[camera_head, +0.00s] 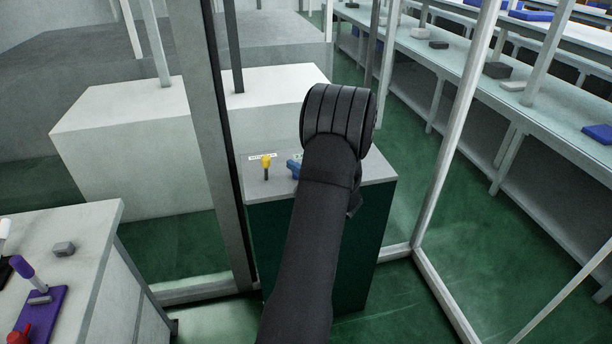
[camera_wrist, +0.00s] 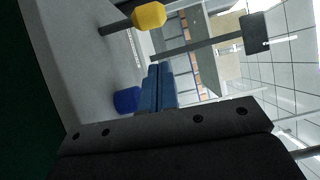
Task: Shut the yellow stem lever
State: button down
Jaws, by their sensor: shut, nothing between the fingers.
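The yellow stem lever (camera_head: 266,163) stands on the grey top of a green cabinet (camera_head: 250,190), left of my arm in the head view. It has a yellow knob on a thin dark stem and looks upright. In the wrist view the yellow knob (camera_wrist: 149,16) is at the top, with its stem running to the grey surface at left. My gripper (camera_wrist: 165,135) shows as a dark bar with bolt heads along the bottom of the wrist view, apart from the lever. It is shut and empty. In the head view my arm hides it.
A blue part (camera_head: 293,168) stands beside the lever, close to my arm; the wrist view also shows it (camera_wrist: 155,88). A small white label (camera_head: 262,156) lies behind the lever. Metal frame posts (camera_head: 222,130) rise near the cabinet. A bench (camera_head: 75,225) is at left.

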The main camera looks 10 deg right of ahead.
aim_at(266, 162)
jog(key=shift+w+a+r, duration=0.1)
jog(key=shift+w+a, duration=0.15)
jog(key=shift+a, duration=0.45)
jog(key=shift+w+a+f, duration=0.1)
jog(key=shift+w+a, duration=0.15)
jog(key=shift+a, duration=0.45)
jog(key=shift+w+a+r, duration=0.1)
jog(key=shift+w+a, duration=0.15)
jog(key=shift+a, duration=0.45)
jog(key=shift+a, duration=0.1)
jog(key=shift+a+r+n, duration=0.15)
jog(key=shift+n, duration=0.25)
jog(key=shift+g, duration=0.3)
jog(key=shift+a+r+n+g+h, duration=0.3)
jog(key=shift+a+n, duration=0.2)
jog(key=shift+n, duration=0.1)
jog(key=shift+a+r+n+g+h, duration=0.15)
jog(key=shift+a+n+g+h, duration=0.25)
jog(key=shift+a+n, duration=0.55)
jog(key=shift+a, duration=0.5)
